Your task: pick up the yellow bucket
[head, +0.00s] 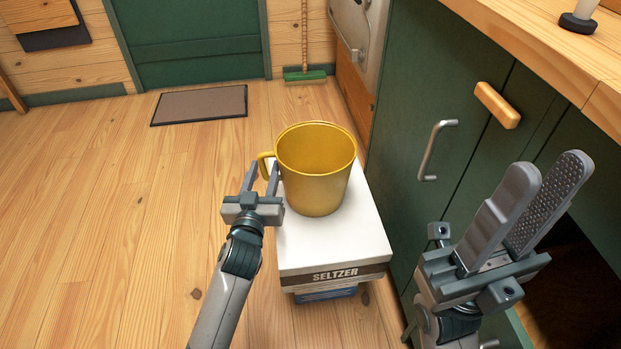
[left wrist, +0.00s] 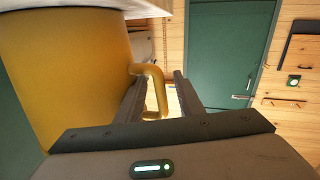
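The yellow bucket (head: 316,175) looks like a large mug with a loop handle (head: 264,165) on its left side. It stands upright on a white box (head: 310,250) marked SELTZER. My left gripper (head: 261,175) is at the handle, left of the bucket. In the left wrist view, the handle (left wrist: 158,90) is between the two parted fingers (left wrist: 160,92), with a gap to the right finger. Whether the left finger touches the handle or bucket I cannot tell. My right gripper (head: 550,165) is raised at the right, its fingers apart and empty.
Green cabinets (head: 440,120) with a wooden counter (head: 560,50) line the right side; one lower compartment near my right gripper is open and dark. A doormat (head: 200,104) and a green broom (head: 304,76) are at the back. The floor at left is clear.

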